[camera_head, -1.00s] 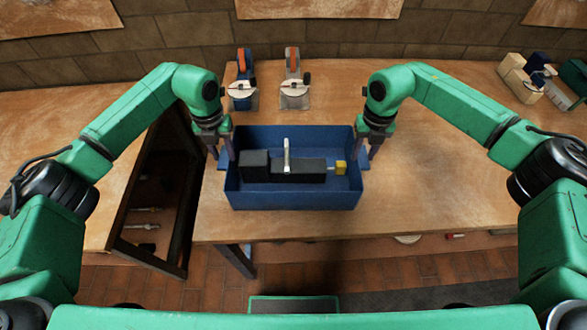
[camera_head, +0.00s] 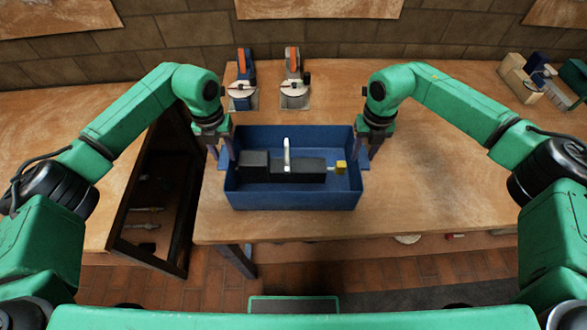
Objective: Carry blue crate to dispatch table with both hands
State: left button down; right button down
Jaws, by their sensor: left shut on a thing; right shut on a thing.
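The blue crate (camera_head: 292,199) is level in front of me, over the front part of the wooden table (camera_head: 430,200). I cannot tell whether it touches the tabletop. In it lie black blocks (camera_head: 298,170), a white upright piece (camera_head: 287,153) and a small yellow piece (camera_head: 341,167). My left gripper (camera_head: 221,160) is shut on the crate's left side. My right gripper (camera_head: 366,160) is shut on the crate's right side. The fingertips are partly hidden against the crate's ends. I cannot tell which table is the dispatch table.
Two devices with orange handles, one blue (camera_head: 243,82) and one grey (camera_head: 294,80), stand behind the crate. Beige and blue parts (camera_head: 535,78) sit at the back right. An open dark cabinet (camera_head: 150,210) is at the left. The tabletop right of the crate is clear.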

pick_arm(q)
jog(key=shift+r, duration=0.1)
pick_arm(e)
jog(key=shift+r, duration=0.1)
